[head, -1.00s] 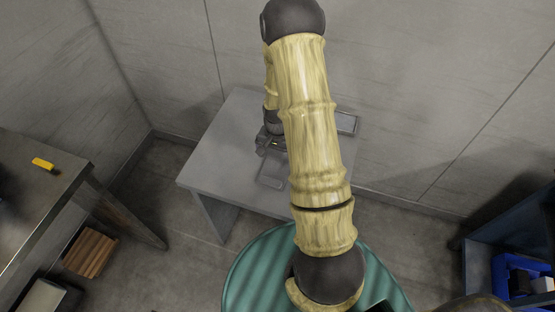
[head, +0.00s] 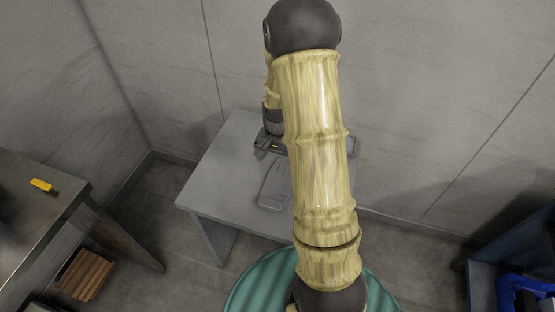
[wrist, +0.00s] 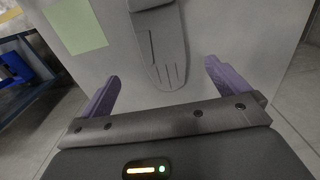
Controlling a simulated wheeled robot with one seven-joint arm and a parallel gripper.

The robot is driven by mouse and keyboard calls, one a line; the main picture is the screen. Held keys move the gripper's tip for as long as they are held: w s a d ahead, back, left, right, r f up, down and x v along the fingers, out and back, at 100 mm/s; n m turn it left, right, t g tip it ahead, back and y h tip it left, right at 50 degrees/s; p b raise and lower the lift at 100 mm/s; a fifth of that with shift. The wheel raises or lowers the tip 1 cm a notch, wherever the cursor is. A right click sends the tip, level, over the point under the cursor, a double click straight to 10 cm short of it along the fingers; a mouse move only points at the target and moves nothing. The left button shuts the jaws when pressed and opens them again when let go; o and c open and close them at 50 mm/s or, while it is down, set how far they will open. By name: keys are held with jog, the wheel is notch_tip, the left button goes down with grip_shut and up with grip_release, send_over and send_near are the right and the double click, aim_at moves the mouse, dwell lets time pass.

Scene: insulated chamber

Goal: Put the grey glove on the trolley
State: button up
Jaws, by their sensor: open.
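The grey glove (wrist: 162,45) lies flat on a pale grey table (wrist: 230,25); its fingers point toward my gripper in the wrist view. In the head view the glove (head: 272,190) is partly hidden by my arm on the same table (head: 215,180). My gripper (wrist: 162,72) is open and empty, its purple fingers spread to either side of the glove's finger end. The gripper (head: 266,147) also shows above the table in the head view, partly behind my arm. I cannot tell for certain which thing is the trolley.
A pale green sheet (wrist: 75,25) lies left of the glove. A dark workbench (head: 35,205) with a yellow item (head: 42,185) stands at left, a wooden slatted thing (head: 86,274) below it. A blue shelf unit (head: 485,265) with a blue bin (head: 525,288) stands at right. Walls close in behind the table.

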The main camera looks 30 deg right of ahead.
jog(key=s+a+r+n+t, duration=0.2)
jog(key=s+a+r+n, duration=0.7)
jog(key=s+a+r, duration=0.2)
jog(key=shift+s+r+t, duration=0.3)
jog(key=shift+s+r, duration=0.05)
jog(key=shift+r, duration=0.35)
